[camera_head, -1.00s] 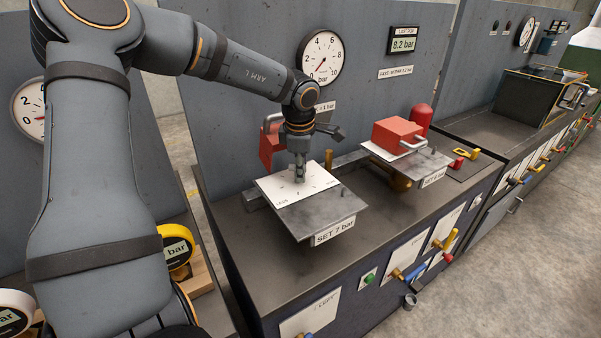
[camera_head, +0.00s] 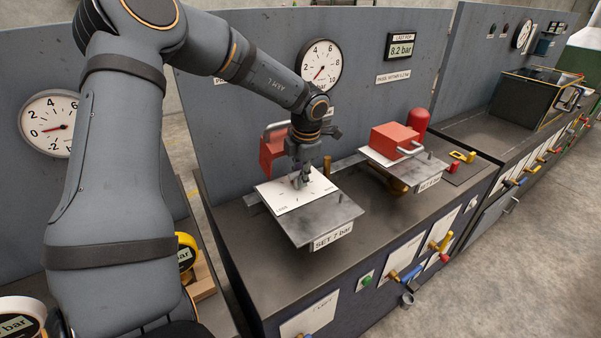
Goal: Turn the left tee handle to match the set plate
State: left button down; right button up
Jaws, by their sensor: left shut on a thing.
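My left gripper (camera_head: 301,178) points down over the white dial card on the left metal plate (camera_head: 320,217) and is shut on the left tee handle, which the fingers mostly hide. The handle's exact angle is too small to read. The set plate (camera_head: 332,237) on the front edge reads "SET 7 bar". The round gauge (camera_head: 320,66) on the panel behind has its needle toward the lower left, near the low end. My right gripper is not in view.
A red block (camera_head: 272,151) with a grey handle stands behind the gripper. To the right, another red block (camera_head: 394,138) sits on a second plate beside a red cylinder (camera_head: 417,121). Valves and a green button (camera_head: 366,281) line the bench front.

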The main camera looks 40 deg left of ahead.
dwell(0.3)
pick_arm(q)
jog(key=c, duration=1.1)
grip_release()
jog(key=shift+c, duration=0.2)
